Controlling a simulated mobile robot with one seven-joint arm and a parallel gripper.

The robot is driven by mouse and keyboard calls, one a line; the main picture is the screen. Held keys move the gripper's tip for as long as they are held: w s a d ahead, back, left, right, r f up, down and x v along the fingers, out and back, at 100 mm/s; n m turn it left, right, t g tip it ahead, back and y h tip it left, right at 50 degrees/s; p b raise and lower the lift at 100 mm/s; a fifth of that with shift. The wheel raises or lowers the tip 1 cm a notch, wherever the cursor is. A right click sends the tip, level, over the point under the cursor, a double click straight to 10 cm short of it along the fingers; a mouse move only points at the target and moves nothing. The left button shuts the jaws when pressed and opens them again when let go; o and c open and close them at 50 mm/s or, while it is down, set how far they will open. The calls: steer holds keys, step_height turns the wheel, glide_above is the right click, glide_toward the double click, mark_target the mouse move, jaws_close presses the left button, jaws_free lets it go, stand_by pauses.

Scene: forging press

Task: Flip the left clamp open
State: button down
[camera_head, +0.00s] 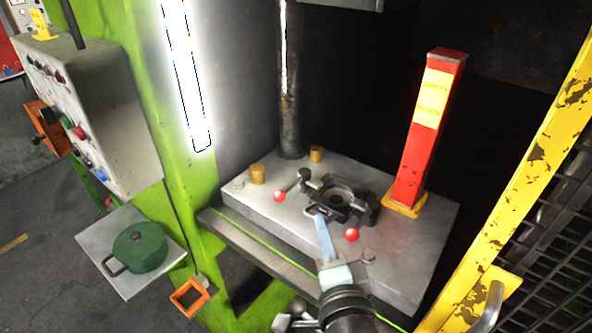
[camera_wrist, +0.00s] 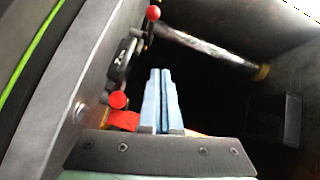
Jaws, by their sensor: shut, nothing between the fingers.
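The left clamp's red ball handle (camera_head: 279,196) points out to the left of a black die fixture (camera_head: 357,210) on the grey press bed. Its ball also shows at the top of the wrist view (camera_wrist: 153,13). The right clamp's red ball (camera_head: 351,234) is at the fixture's front right and shows lower in the wrist view (camera_wrist: 118,100). My gripper (camera_head: 321,216) has its light-blue fingers together and empty. In the head view they overlap the fixture's front edge, between the two balls. In the wrist view the fingertips (camera_wrist: 160,71) appear apart from both balls. I cannot tell their exact height.
A red post with a yellow label (camera_head: 427,130) stands behind right of the fixture. A dark steel column (camera_head: 290,90) and two brass pegs (camera_head: 258,174) are behind left. A yellow guard frame (camera_head: 540,160) bounds the right. A green pot (camera_head: 139,248) sits on a side shelf.

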steer(key=shift+s+f+m+g, duration=0.2)
steer(key=shift+f+m, duration=0.1)
steer(key=shift+f, duration=0.25)
steer(key=shift+s+f+m+g, duration=0.15)
steer(key=shift+f+m, duration=0.15)
steer(key=shift+f, duration=0.25)
steer(key=shift+w, duration=0.1)
steer(key=p, duration=0.3)
glide_toward(296, 183)
steer(key=shift+w+d+f, duration=0.1)
steer(key=shift+w+d, duration=0.8)
steer(key=shift+w, duration=0.1)
steer(key=shift+w+a+f+p, duration=0.15)
steer(key=shift+w+a+p, duration=0.25)
steer(key=shift+w+a, duration=0.15)
steer(key=shift+w+a+f+p, duration=0.15)
steer(key=shift+w+a+p, duration=0.3)
steer(key=shift+a, duration=0.2)
steer(key=shift+w+a+f, duration=0.2)
steer(key=shift+w+a, duration=0.1)
steer(key=shift+a, duration=0.15)
steer(key=shift+a+f+b, duration=0.1)
steer(key=shift+b, duration=0.2)
